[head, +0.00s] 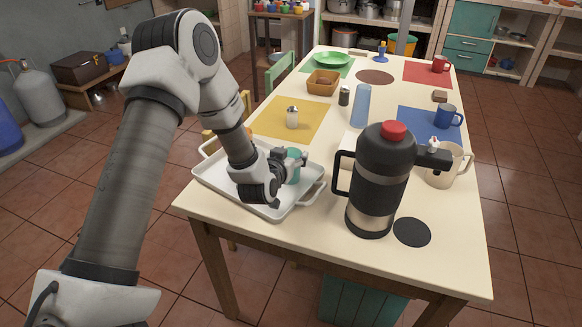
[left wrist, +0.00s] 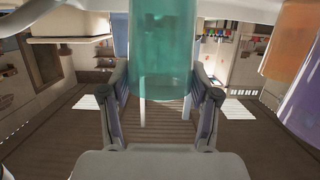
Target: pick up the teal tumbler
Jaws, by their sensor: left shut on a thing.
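The teal tumbler (head: 294,168) is a translucent cup at the right part of the white tray (head: 222,189) on the table's near left. My left gripper (head: 283,164) is shut on it, with the arm coming over the tray from the left. In the left wrist view the tumbler (left wrist: 163,55) fills the space between the two fingers. The gripper hides part of it in the head view, and I cannot tell whether its base touches the tray. My right gripper is not in view.
A large black flask (head: 381,180) with a red cap stands right of the tray. Orange and purple translucent shapes show close by in the left wrist view.

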